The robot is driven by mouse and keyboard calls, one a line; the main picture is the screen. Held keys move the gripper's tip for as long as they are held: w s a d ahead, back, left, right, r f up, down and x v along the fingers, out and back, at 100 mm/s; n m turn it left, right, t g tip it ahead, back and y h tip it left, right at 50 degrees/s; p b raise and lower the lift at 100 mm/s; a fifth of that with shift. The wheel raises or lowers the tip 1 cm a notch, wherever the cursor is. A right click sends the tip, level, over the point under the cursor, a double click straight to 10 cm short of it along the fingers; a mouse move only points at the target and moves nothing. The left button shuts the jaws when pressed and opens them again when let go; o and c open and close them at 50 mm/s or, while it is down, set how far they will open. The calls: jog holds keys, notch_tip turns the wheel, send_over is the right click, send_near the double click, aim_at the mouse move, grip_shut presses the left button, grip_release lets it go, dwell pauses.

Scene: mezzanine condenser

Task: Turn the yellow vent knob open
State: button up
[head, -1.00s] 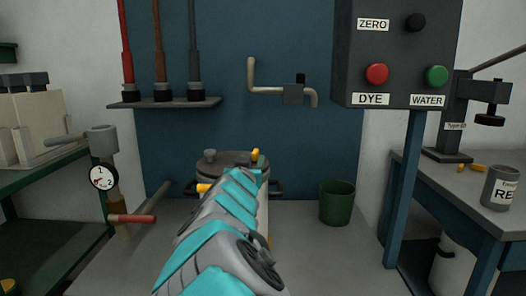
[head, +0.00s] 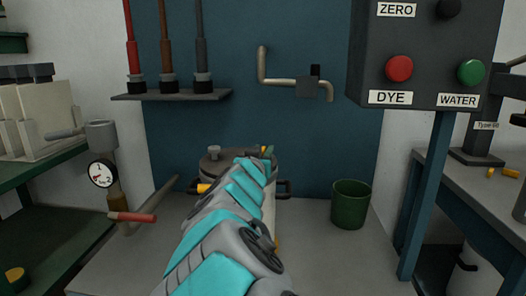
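A grey lidded pot (head: 215,162) stands on the bench, with dark side handles and a small grey knob (head: 214,152) on its lid. My teal and grey arm reaches over it and hides much of its front and lid. My gripper (head: 266,153) is at the lid's right side, small and partly hidden by my own arm. A small yellow piece shows beside its tip; I cannot tell whether it is the vent knob or whether the gripper touches it. Another yellow part (head: 204,188) shows at the pot's left front, partly behind my arm. The finger opening is not visible.
A green bucket (head: 350,205) stands right of the pot. A red-handled valve and gauge (head: 102,173) stand at the left. The button box (head: 420,60) hangs at upper right on a blue post. A bent pipe (head: 290,82) is on the back wall.

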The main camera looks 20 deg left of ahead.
grip_shut()
jog(key=shift+w+f+y+b, duration=0.15)
jog(key=shift+y+b, duration=0.15)
jog(key=shift+b, duration=0.75)
jog(key=shift+n+y+b, duration=0.3)
jog(key=shift+n+b, duration=0.1)
jog(key=shift+b, duration=0.15)
jog(key=shift+y+b, duration=0.5)
jog(key=shift+b, duration=0.3)
jog(key=shift+n, duration=0.4)
jog(key=shift+s, duration=0.2)
jog(key=shift+o, duration=1.6)
grip_release()
